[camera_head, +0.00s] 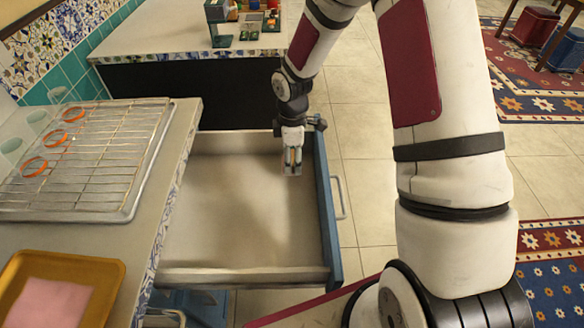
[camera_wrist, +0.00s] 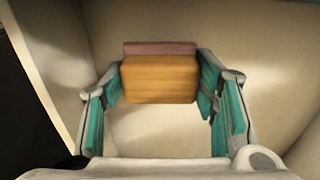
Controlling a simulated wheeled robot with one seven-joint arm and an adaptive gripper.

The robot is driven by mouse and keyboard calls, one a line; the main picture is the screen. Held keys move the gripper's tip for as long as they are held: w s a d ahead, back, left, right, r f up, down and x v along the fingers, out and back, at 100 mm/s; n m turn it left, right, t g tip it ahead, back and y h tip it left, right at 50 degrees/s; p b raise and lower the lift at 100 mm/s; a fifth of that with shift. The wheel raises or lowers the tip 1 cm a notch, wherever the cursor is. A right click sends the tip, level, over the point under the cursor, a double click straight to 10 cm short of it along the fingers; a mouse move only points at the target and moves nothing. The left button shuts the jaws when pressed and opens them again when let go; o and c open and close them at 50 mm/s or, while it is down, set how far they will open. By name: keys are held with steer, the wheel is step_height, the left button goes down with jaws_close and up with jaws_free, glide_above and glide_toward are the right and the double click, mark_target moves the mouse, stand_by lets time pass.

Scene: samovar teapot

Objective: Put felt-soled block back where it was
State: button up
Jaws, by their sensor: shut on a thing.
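The felt-soled block (camera_wrist: 160,80) is orange-brown wood with a dull pink layer along its far edge in the wrist view. My gripper (camera_wrist: 161,82) is shut on it, with a teal-padded finger at each side. In the head view, my gripper (camera_head: 292,162) points down over the right part of an open drawer (camera_head: 215,215). The block is too small there to make out clearly. The drawer floor looks bare. Whether the block touches the floor, I cannot tell.
A counter at left holds a wire rack (camera_head: 85,160) and a yellow tray (camera_head: 105,272) with a pink pad. Another counter (camera_head: 165,35) behind the drawer carries small coloured items (camera_head: 255,18). The drawer's blue front (camera_head: 328,215) stands at right, with tiled floor beyond.

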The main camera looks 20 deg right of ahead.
steer(key=shift+f, duration=1.95)
steer(key=shift+f+b, duration=0.2)
steer(key=shift+b, duration=0.15)
steer(key=o, duration=1)
